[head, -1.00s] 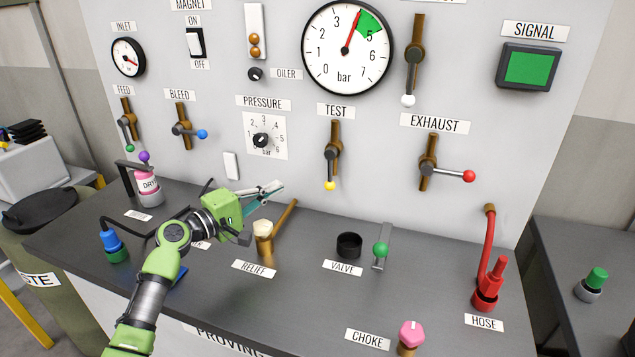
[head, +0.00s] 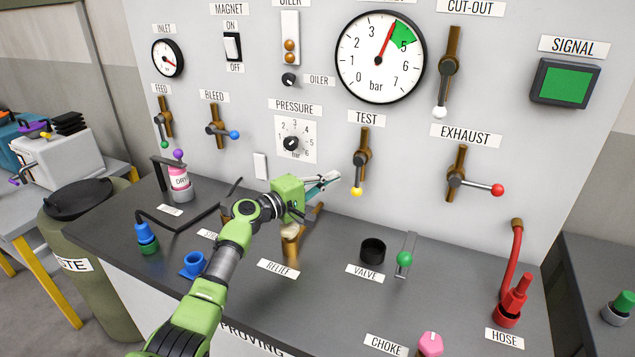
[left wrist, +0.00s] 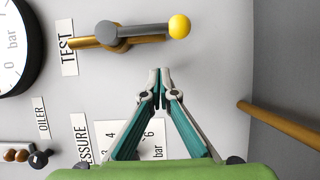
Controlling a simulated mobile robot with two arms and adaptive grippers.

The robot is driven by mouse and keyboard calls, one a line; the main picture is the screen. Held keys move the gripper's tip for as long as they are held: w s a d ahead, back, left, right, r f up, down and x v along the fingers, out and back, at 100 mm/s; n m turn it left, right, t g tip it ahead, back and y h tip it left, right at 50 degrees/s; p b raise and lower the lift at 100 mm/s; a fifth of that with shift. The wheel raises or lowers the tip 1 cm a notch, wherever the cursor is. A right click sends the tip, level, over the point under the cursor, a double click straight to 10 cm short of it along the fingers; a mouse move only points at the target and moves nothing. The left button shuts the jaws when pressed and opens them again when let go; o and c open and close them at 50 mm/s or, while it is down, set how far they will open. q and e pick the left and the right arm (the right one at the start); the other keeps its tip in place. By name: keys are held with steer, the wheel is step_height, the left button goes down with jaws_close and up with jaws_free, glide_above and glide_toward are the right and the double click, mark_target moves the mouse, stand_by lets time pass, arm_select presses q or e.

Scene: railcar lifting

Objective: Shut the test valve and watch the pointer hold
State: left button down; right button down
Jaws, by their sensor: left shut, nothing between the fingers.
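The test valve (head: 361,160) is on the panel under the TEST label, its lever pointing down along the pipe to a yellow knob (head: 356,191). In the left wrist view the valve (left wrist: 115,35) and its yellow knob (left wrist: 180,26) show above the fingertips. My left gripper (head: 335,176) is shut and empty, just left of the yellow knob and apart from it; it also shows in the left wrist view (left wrist: 160,73). The large bar gauge (head: 380,50) has its red pointer between 4 and 5, at the edge of the green band. My right gripper is not in view.
The relief fitting (head: 290,245) with its slanted pipe stands on the bench below my left gripper. The exhaust valve (head: 457,178) with a red knob is to the right. The pressure dial (head: 291,143) is to the left. The signal screen (head: 565,83) is green.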

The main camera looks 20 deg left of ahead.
mark_target(358, 176)
arm_select(q)
steer(key=d+p, duration=0.1)
steer(key=d, duration=0.1)
steer(key=s+d+p, duration=0.1)
steer(key=d, duration=0.1)
steer(key=shift+a, duration=0.1)
stand_by(0.3)
